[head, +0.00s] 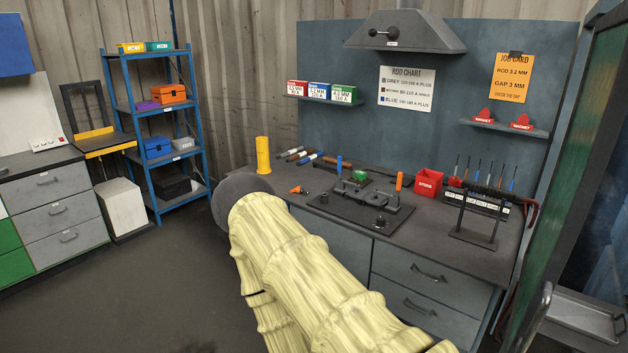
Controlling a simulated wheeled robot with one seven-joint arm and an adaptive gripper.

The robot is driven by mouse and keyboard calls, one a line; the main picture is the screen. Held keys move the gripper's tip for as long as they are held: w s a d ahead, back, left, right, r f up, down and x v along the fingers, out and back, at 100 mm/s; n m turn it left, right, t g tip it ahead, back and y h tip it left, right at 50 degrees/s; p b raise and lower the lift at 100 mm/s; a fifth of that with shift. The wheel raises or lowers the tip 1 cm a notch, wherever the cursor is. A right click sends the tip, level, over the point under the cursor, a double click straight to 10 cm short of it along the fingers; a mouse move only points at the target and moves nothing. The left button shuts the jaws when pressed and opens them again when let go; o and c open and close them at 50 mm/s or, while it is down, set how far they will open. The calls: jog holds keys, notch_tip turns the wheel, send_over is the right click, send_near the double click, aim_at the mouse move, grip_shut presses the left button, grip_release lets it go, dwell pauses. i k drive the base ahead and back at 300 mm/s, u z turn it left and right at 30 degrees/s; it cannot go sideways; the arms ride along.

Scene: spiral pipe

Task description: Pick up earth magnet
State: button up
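I cannot tell for sure which thing is the earth magnet. Two red, pointed magnet blocks, a left one (483,116) and a right one (522,121), stand on a small wall shelf at the right, with labels that seem to read "MAGNET". A small orange piece (299,190) lies on the workbench's left part, to the right of my arm's dark round end; its kind is unclear. My pale yellow ribbed arm fills the lower middle of the head view. No gripper fingers show, so my gripper's state is hidden.
The grey workbench (455,262) holds a black plate (335,214) with dark fixtures, a red bin (429,183), a rod rack (477,215) and a yellow cylinder (263,155). A blue shelf unit (111,90) stands at the left. The floor at left is clear.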

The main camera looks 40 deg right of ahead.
aim_at(361, 175)
jog(key=u, duration=0.15)
jog(key=i, duration=2.1)
jog(key=z, duration=1.55)
jog(key=i, duration=0.6)
jog(key=z, duration=0.55)
